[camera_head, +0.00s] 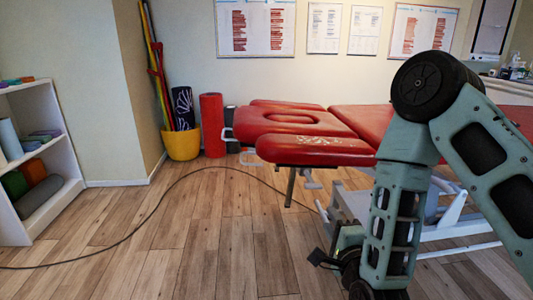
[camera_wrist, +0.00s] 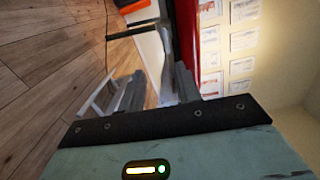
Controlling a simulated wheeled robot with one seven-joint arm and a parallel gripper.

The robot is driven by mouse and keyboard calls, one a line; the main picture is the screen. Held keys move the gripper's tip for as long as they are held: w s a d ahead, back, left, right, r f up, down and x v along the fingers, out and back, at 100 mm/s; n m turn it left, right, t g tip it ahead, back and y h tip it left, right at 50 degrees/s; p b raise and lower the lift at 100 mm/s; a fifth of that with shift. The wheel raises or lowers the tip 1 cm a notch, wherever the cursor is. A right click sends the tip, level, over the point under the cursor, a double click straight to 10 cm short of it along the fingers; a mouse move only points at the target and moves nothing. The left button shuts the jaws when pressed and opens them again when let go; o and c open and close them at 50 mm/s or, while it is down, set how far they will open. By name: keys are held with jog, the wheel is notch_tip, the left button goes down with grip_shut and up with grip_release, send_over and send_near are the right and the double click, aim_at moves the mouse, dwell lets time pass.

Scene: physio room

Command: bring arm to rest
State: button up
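My arm (camera_head: 400,200) comes in from the right in the head view, bends at a high elbow and hangs down in front of the treatment table. My gripper (camera_wrist: 158,82) shows in the wrist view with its two grey fingers apart. I see nothing held between them. In the head view the arm's lower end is low near the table's frame, and I cannot make out the fingers there clearly. The red treatment table (camera_head: 318,151) stands behind the arm, and its red padding also shows in the wrist view (camera_wrist: 187,30).
A dark cable (camera_head: 150,212) curves over the wooden floor. A white shelf (camera_head: 55,165) stands at left. A yellow pot (camera_head: 182,145) and a red roller (camera_head: 212,125) stand by the wall. Open floor lies left of the table. A counter (camera_head: 508,88) is at far right.

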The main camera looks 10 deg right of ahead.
jog(key=s+a+r+n+g+y, duration=0.1)
jog(key=s+a+n+g+y, duration=0.3)
jog(key=s+a+n+g, duration=0.75)
jog(key=s+d+r+n+g+h, duration=0.2)
jog(key=s+d+r+n+g, duration=0.15)
jog(key=s+n, duration=0.4)
jog(key=s+d+r+n+g+h, duration=0.2)
jog(key=s+r+n, duration=0.2)
jog(key=s+n, duration=0.35)
notch_tip(320, 180, up, 29)
jog(key=p, duration=2.9)
jog(key=shift+a+f+p, duration=0.15)
jog(key=shift+a+p, duration=0.2)
jog(key=shift+p, duration=0.05)
